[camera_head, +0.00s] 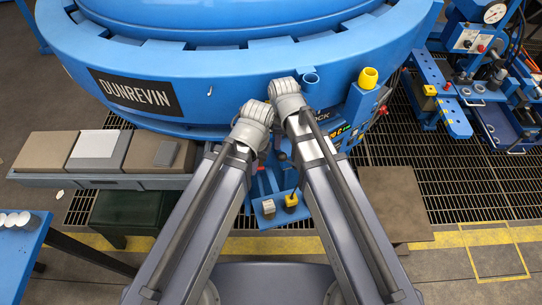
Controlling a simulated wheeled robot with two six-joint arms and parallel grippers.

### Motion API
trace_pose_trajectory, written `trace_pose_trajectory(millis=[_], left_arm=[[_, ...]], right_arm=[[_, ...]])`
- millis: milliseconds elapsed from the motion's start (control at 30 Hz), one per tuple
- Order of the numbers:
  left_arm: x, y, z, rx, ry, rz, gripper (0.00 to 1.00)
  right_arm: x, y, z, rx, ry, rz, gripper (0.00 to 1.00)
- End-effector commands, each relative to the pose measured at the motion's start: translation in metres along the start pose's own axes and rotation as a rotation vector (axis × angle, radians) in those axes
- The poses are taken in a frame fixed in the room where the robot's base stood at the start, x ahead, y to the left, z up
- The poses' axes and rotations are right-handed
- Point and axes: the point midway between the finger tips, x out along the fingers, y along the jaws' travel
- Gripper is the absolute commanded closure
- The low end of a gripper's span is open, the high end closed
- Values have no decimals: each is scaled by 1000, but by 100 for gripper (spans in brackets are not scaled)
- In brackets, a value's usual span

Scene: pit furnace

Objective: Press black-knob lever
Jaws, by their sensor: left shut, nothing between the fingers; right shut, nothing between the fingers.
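I cannot pick out a lever with a black knob for certain. My two grey arms reach up from the bottom to the furnace's front and end in pale grey rounded joints, the left one lower. I see no gripper fingers; whatever lies beyond these joints is hidden.
The round blue furnace (230,82) fills the top, with a "DUNREVIN" sign (136,93). A yellow cup (368,77) tops the blue box. A grey bench (105,181) with blocks stands left, a blue table (18,250) lower left. Open grating (455,185) lies right; blue equipment (440,95) stands beyond.

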Motion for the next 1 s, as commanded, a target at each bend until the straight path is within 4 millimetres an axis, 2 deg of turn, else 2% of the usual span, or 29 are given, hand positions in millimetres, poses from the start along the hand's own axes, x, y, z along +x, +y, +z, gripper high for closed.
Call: trace_pose_trajectory(millis=[200,700,1000], left_arm=[[2,0,0,0,0,0,100],[3,0,0,0,0,0,100],[22,2,-1,0,0,0,100]], right_arm=[[2,8,-4,-105,12,7,100],[3,9,-4,-120,14,8,100],[22,9,-4,-119,14,8,100]])
